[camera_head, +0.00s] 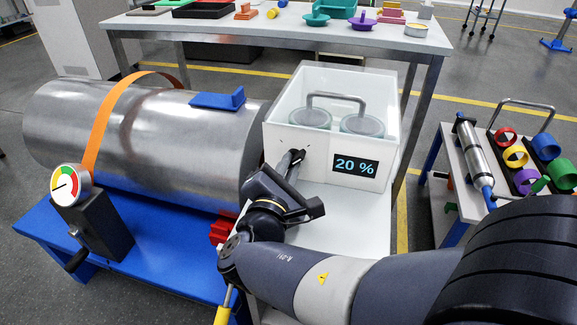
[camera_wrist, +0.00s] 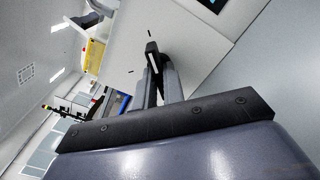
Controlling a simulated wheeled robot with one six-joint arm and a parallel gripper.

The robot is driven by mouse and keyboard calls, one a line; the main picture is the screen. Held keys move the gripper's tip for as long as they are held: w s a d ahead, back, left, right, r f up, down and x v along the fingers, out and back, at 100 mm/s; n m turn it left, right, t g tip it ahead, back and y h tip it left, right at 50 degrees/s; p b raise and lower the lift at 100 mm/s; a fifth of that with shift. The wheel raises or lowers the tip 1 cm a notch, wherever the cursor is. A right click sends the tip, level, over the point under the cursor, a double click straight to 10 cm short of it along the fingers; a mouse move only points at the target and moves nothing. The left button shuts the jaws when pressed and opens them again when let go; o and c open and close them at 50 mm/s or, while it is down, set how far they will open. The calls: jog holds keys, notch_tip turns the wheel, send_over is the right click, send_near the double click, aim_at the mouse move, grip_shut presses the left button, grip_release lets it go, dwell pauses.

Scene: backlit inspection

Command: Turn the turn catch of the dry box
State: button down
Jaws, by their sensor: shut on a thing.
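The dry box (camera_head: 286,113) is a white box standing on a white-topped stand in the middle of the head view. Its front shows a dark display (camera_head: 356,166) reading 20 %. Two round lidded containers and a grey bar handle show inside or behind its upper walls. My gripper (camera_head: 293,157) is at the left part of the front face. In the wrist view my gripper (camera_wrist: 160,75) is shut on the turn catch (camera_wrist: 152,53), a small dark bar with a pale edge. Short black marks (camera_wrist: 149,33) lie around it. The fingers partly hide the catch.
A large steel cylinder (camera_head: 150,130) with an orange strap lies left on a blue bench (camera_head: 45,220). A dial gauge (camera_head: 69,185) stands in front of it. A loaded table (camera_head: 270,32) is behind. A cart (camera_head: 460,185) with coloured rings stands right.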

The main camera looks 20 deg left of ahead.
jog(key=shift+p, duration=0.3)
jog(key=n+p, duration=0.3)
jog(key=n, duration=0.1)
jog(key=shift+r, duration=0.2)
jog(key=n+p, duration=0.4)
jog(key=shift+d+n+p, duration=0.1)
jog(key=shift+n+p, duration=0.2)
jog(key=shift+p, duration=0.1)
jog(key=n+p, duration=0.8)
jog(key=n, duration=0.1)
jog(key=shift+d+f+p, duration=0.1)
jog(key=shift+p, duration=0.3)
jog(key=shift+f, duration=0.1)
jog(key=c, duration=1.5)
grip_release()
